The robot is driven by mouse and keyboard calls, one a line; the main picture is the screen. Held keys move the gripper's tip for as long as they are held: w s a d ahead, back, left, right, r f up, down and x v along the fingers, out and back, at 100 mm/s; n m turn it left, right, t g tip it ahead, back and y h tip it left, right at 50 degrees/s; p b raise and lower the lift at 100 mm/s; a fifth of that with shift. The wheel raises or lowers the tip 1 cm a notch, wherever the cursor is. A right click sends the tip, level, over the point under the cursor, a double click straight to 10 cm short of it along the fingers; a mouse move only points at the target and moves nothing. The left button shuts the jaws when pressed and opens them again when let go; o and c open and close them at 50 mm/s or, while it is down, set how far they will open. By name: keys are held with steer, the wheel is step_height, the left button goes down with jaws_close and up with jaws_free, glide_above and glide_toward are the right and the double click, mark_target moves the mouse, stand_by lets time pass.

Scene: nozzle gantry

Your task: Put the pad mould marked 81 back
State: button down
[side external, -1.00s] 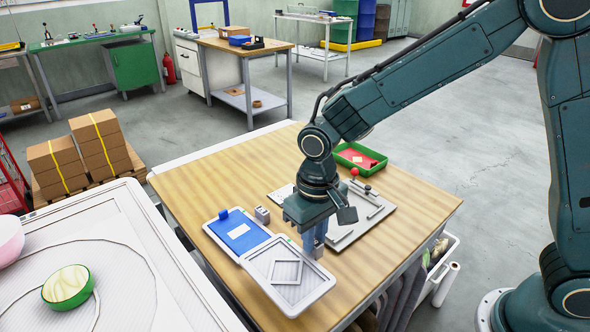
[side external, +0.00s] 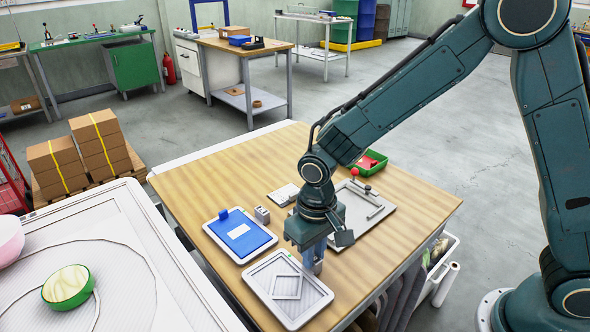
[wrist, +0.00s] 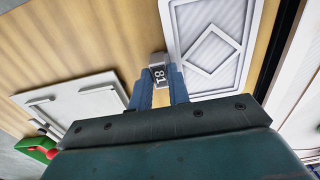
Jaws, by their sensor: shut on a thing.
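My gripper (side external: 314,255) points down over the wooden table, at the back right edge of a white tray with a raised diamond frame (side external: 262,292). It is shut on a small grey block, the pad mould marked 81 (wrist: 158,76), whose number faces the camera in the wrist view. A bit of the mould shows below the fingers in the side view (side external: 318,268). In the wrist view the mould is right beside the tray's edge (wrist: 178,50); I cannot tell whether they touch.
A blue pad in a white tray (side external: 240,236) lies left of my gripper, with another small grey block (side external: 262,214) behind it. A grey fixture plate (side external: 378,218) with a red knob is to the right. A green bin (side external: 380,167) stands behind. Bare tabletop shows at the right front.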

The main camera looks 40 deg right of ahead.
steer(key=c, duration=1.3)
jaws_free()
steer(key=shift+f, duration=0.15)
step_height(320, 180, up, 12)
steer(key=shift+r, duration=0.2)
